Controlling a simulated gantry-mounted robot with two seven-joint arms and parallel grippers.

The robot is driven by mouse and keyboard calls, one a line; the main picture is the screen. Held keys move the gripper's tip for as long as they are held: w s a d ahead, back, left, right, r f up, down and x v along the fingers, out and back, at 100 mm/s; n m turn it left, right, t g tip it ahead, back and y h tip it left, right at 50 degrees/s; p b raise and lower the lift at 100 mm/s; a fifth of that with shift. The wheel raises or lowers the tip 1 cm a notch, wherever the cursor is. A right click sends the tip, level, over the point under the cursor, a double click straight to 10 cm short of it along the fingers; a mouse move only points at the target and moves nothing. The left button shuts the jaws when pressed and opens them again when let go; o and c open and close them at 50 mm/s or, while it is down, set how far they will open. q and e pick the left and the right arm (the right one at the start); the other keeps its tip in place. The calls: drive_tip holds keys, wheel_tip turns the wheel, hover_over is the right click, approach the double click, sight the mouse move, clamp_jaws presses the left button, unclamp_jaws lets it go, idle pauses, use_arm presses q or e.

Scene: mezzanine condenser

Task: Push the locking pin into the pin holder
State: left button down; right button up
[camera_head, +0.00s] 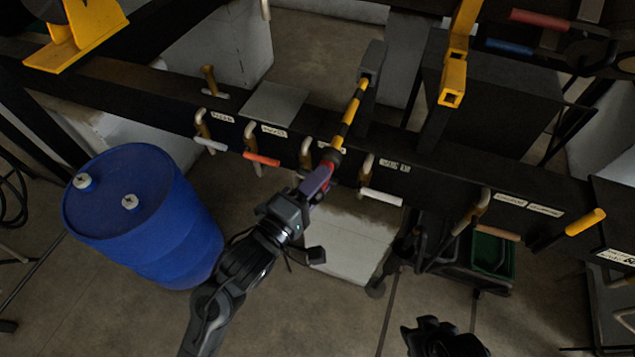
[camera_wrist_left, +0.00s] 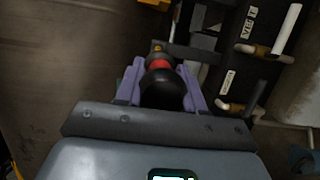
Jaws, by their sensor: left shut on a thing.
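The locking pin (camera_head: 349,113) is a yellow-and-black striped rod with a dark, red-ringed grip end. It slants up and right in the head view. My left gripper (camera_head: 320,180), with purple fingers, is shut on the grip end. In the left wrist view, the fingers (camera_wrist_left: 161,92) lie on both sides of the dark round knob (camera_wrist_left: 162,88), with the red ring (camera_wrist_left: 159,63) beyond. The pin's far end meets the grey block that looks like the pin holder (camera_head: 372,60); I cannot tell how deep it sits. My right gripper (camera_head: 440,338) seems to be the dark shape at the bottom edge; its jaws are unclear.
A black rail (camera_head: 300,130) with labels crosses the view and carries several hooks with coloured handles, such as a red one (camera_head: 261,159) and a white one (camera_head: 381,197). A blue barrel (camera_head: 150,215) stands at the left. A dark cart (camera_head: 455,255) stands below the rail.

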sight(336, 157)
use_arm(q)
drive_tip(key=shift+w+d+r, duration=0.1)
drive_tip(key=shift+w+r, duration=0.05)
drive_tip(key=shift+w, duration=0.1)
idle(0.4)
drive_tip(key=shift+w+d+p, duration=0.2)
drive_tip(key=shift+w+p, duration=0.25)
drive_tip(key=shift+w, duration=0.05)
drive_tip(key=shift+w+d+p, duration=0.3)
drive_tip(key=shift+w, duration=0.5)
drive_tip(key=shift+w, duration=0.1)
drive_tip(key=shift+w+d, duration=0.1)
drive_tip(key=shift+w, duration=0.05)
